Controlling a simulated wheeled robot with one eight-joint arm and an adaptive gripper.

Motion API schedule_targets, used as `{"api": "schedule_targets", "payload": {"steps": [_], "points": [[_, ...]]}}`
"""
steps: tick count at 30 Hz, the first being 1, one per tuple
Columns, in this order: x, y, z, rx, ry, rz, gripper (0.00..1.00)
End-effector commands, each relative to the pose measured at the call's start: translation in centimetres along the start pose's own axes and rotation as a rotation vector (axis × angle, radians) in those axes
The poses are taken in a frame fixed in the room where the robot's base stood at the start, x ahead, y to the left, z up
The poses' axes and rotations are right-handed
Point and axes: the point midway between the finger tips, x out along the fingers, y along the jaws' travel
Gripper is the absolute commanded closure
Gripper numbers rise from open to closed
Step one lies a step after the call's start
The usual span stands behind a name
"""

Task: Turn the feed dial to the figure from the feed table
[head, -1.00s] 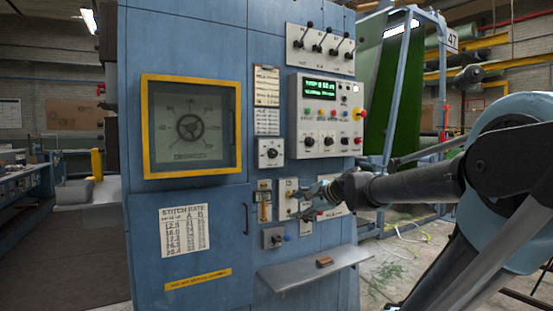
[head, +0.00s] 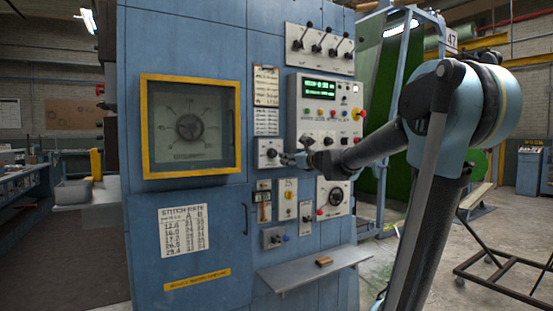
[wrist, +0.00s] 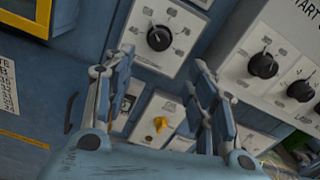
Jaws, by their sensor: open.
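A black dial on a white plate (head: 269,153) is on the blue machine front, and it shows at the top of the wrist view (wrist: 159,38). In the wrist view the fingers (wrist: 163,60) stand apart, pointing towards this dial without visible contact. A second, round dial (head: 336,196) is lower right. I cannot tell which is the feed dial. A "STITCH RATE" table (head: 185,230) is low on the left; another printed card (head: 266,86) hangs above the dial.
A control box (head: 327,115) with a lit green display, buttons and knobs is right of the dial. A yellow-knobbed plate (wrist: 158,124) is below it. A yellow-framed window (head: 190,127) is left. A shelf (head: 300,270) holding a small brown block (head: 324,261) juts out below.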

Motion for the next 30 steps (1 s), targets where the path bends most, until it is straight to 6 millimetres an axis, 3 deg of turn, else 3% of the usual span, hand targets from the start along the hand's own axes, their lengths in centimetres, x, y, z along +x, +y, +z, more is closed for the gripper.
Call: {"api": "schedule_targets", "payload": {"steps": [21, 30], "points": [[10.1, 0.1, 0.0, -0.002, 0.000, 0.001, 0.49], [12.5, 0.0, 0.0, -0.002, 0.000, 0.000, 0.49]]}}
